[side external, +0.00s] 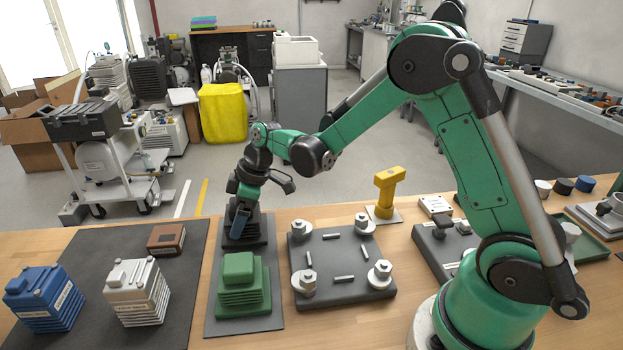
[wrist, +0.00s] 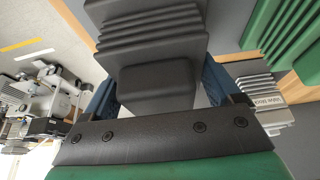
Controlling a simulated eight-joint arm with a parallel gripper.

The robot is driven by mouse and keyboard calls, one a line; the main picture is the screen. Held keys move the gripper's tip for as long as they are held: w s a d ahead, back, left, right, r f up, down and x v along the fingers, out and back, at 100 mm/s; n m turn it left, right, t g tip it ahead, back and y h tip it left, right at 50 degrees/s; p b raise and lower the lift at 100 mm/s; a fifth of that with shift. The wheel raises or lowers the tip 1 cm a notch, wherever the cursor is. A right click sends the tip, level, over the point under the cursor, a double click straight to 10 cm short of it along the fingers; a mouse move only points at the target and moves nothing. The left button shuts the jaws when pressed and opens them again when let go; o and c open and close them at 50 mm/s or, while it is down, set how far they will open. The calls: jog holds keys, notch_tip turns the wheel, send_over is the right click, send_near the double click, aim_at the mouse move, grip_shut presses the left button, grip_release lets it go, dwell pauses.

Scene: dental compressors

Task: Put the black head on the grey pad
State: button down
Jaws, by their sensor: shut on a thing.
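The black head (side external: 258,233) is a ribbed dark block at the far end of the grey pad (side external: 277,308). My gripper (side external: 241,214) points down over it and is shut on it. In the wrist view, the black head (wrist: 160,50) lies between my blue fingers, its ribs facing the camera. The black head is upright in the side view; I cannot tell whether its base touches the pad. The gripper hides part of its top and left side. A green ribbed head (side external: 240,285) stands on the near part of the same pad.
A darker mat (side external: 85,245) at left carries a blue head (side external: 45,300), a white head (side external: 137,292) and a brown block (side external: 166,238). A dark plate (side external: 340,270) with bolts at its corners lies right of the pad. A yellow T-shaped part (side external: 386,190) stands behind it.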

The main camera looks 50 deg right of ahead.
jog(key=shift+f, duration=0.3)
jog(key=shift+f, duration=0.1)
grip_release()
jog(key=v, duration=1.1)
jog(key=s+a+r+m+t+h, duration=0.1)
jog(key=s+a+m+t+h, duration=0.1)
jog(key=s+m, duration=0.7)
jog(key=shift+s+t+h, duration=0.6)
jog(key=shift+s+t, duration=0.4)
jog(key=shift+s, duration=0.5)
